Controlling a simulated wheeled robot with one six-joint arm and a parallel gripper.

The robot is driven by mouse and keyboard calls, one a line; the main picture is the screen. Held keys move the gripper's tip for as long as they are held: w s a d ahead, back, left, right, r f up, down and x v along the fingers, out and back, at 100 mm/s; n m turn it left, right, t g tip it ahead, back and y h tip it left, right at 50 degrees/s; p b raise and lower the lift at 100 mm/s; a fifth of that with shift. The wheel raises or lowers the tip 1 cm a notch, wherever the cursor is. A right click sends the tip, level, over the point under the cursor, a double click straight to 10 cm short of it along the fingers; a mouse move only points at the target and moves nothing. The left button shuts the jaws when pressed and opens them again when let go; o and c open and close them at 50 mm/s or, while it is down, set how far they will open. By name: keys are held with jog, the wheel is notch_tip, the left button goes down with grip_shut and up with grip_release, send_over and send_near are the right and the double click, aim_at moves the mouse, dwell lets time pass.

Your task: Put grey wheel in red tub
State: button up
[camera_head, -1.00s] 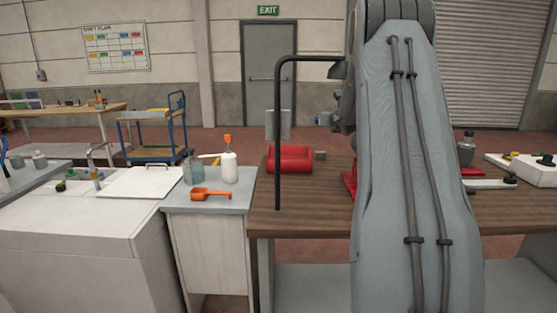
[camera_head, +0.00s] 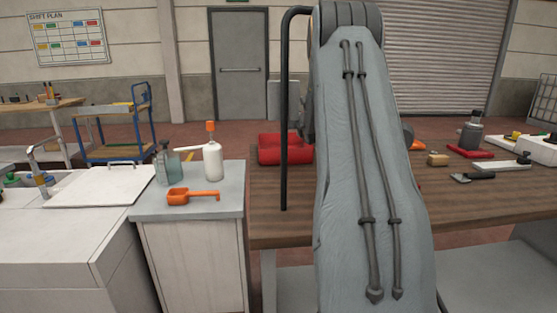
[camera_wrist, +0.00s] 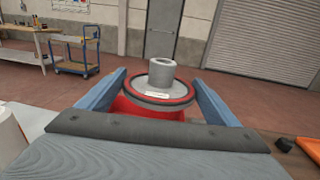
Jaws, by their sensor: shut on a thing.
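The grey wheel (camera_wrist: 162,74) shows in the wrist view, with a grey hub on top, a red ring and a dark rim. My gripper (camera_wrist: 160,80) is shut on it, with one blue finger on each side. The red tub (camera_head: 285,155) stands on the wooden bench, left of my arm in the head view. In the wrist view the red tub (camera_wrist: 122,108) shows partly below and behind the wheel, which hides much of it. I cannot tell the height of the wheel over it. In the head view my arm hides the gripper and the wheel.
A side cabinet on the left holds a white bottle (camera_head: 213,161) and an orange scoop (camera_head: 190,196).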

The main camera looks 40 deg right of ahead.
jog(key=f, duration=0.3)
jog(key=f+p, duration=0.1)
jog(key=f, duration=0.3)
jog(key=f+p, duration=0.1)
jog(key=f, duration=0.2)
jog(key=shift+w+f, duration=0.2)
jog(key=shift+w, duration=0.1)
jog(key=shift+a+f+b, duration=0.1)
jog(key=shift+f+b, duration=0.6)
